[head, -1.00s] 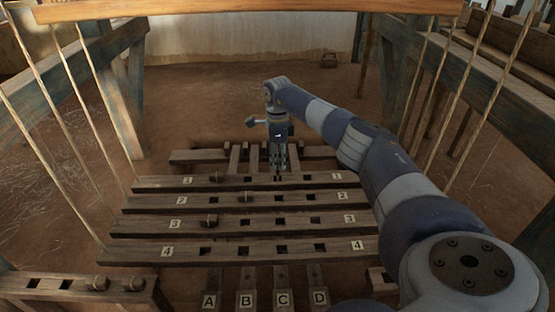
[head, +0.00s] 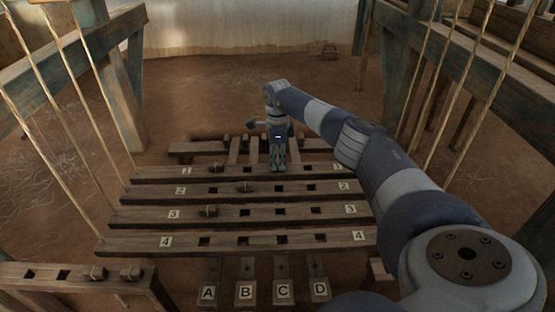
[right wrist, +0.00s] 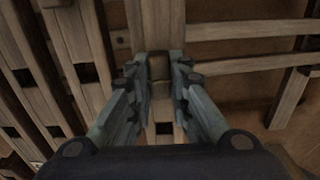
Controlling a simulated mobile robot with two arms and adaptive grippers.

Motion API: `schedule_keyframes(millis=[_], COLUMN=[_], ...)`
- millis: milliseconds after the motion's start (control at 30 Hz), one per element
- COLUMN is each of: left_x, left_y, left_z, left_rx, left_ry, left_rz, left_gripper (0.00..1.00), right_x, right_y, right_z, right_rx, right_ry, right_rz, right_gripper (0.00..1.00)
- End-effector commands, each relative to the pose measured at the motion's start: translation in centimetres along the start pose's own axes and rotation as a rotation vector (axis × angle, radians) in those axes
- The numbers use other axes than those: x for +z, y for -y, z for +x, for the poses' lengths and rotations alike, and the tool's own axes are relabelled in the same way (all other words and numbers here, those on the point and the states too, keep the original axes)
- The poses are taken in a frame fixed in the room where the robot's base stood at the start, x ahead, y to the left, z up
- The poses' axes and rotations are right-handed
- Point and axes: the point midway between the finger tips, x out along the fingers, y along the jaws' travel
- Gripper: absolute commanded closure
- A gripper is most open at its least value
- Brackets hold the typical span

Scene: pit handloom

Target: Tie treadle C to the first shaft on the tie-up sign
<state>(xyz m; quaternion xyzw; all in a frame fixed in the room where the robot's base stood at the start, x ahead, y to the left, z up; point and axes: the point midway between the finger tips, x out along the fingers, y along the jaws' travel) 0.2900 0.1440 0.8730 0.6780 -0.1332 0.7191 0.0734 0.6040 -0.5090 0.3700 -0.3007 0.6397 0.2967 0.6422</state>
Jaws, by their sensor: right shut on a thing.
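My right gripper (head: 277,168) points down at the shaft 1 bar (head: 326,171), in line with treadle C (head: 282,291). In the right wrist view, its fingers (right wrist: 160,85) are shut on a small brown toggle (right wrist: 160,68) at the bar. Whether the toggle is seated in the hole is hidden. Other toggles sit on shaft 1 (head: 214,169), shaft 2 (head: 246,187) and shaft 3 (head: 210,211). The tie-up sign and my left gripper are out of view.
Shaft bars 2 (head: 325,188), 3 (head: 325,210) and 4 (head: 325,237) lie nearer, with square holes. A wooden rack (head: 60,284) at left front holds two toggles (head: 97,273), (head: 131,273). Cords (head: 70,110) hang at both sides.

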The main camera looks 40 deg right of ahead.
Motion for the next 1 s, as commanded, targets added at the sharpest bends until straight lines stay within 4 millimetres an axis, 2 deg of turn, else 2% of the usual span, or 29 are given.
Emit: schedule_keyframes(millis=[267,300,367,400,767,867,1000], left_x=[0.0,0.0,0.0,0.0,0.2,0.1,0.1], left_y=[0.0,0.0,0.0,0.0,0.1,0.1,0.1], left_z=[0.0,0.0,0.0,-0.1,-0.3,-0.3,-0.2], left_rx=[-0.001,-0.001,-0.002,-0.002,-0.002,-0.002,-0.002], left_ry=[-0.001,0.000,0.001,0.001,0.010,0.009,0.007], left_rz=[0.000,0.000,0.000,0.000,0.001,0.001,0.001], left_gripper=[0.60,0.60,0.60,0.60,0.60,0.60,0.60], right_x=[0.0,0.0,0.0,0.0,0.0,0.0,0.0], right_y=[0.0,0.0,0.0,0.0,0.0,0.1,0.1], right_z=[0.0,0.0,0.0,0.0,-0.3,-1.4,-4.1], right_rx=[0.000,0.000,0.000,0.000,-0.001,-0.001,-0.004], right_ry=[0.000,0.000,0.000,0.000,0.001,0.001,0.002], right_rz=[0.000,0.000,0.000,0.000,0.000,0.001,-0.001], right_gripper=[1.00,0.76,0.62,0.59,0.59,0.59,0.59])
